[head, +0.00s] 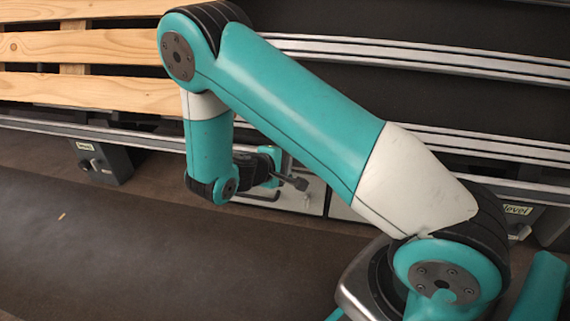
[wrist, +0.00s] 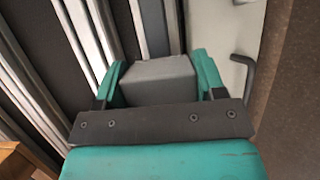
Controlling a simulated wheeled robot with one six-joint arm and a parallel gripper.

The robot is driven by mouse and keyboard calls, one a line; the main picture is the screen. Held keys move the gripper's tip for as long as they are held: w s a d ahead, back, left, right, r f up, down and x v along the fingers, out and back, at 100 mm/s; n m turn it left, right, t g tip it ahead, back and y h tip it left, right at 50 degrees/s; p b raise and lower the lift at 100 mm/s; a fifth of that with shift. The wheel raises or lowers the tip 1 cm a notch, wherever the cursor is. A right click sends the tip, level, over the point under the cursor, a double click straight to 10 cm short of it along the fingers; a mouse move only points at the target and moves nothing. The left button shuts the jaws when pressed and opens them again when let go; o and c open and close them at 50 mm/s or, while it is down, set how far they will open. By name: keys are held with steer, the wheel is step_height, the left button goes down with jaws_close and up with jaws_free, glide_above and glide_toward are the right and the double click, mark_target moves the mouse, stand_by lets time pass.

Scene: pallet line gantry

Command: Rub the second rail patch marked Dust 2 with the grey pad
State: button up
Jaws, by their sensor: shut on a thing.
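The grey pad (wrist: 157,80) is a block held between the two teal fingers of my gripper (wrist: 160,72) in the wrist view. In the head view my gripper (head: 274,168) is beside the lower rail (head: 150,140), partly hidden by my arm, and the pad is hard to make out there. Silver rails (wrist: 92,40) run to the left of and behind the pad in the wrist view. I cannot tell whether the pad touches a rail. No patch marked Dust 2 is readable in either view; my arm covers part of the rails.
A wooden pallet (head: 95,92) lies on the line at the left. A grey labelled box (head: 106,163) hangs below the rail. Another labelled unit (head: 517,215) is at the right. The front-left floor is mostly clear.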

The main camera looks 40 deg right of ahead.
steer(key=w+a+p, duration=0.2)
steer(key=w, duration=0.1)
steer(key=shift+w+a+r, duration=0.1)
steer(key=shift+a, duration=0.1)
stand_by(0.3)
steer(key=shift+s+d+p, duration=0.75)
steer(key=shift+s+d, duration=0.3)
steer(key=shift+s, duration=0.05)
steer(key=shift+c, duration=0.6)
steer(key=shift+s+d+f, duration=0.25)
steer(key=shift+s+d, duration=0.2)
steer(key=shift+s, duration=0.05)
steer(key=shift+c, duration=0.9)
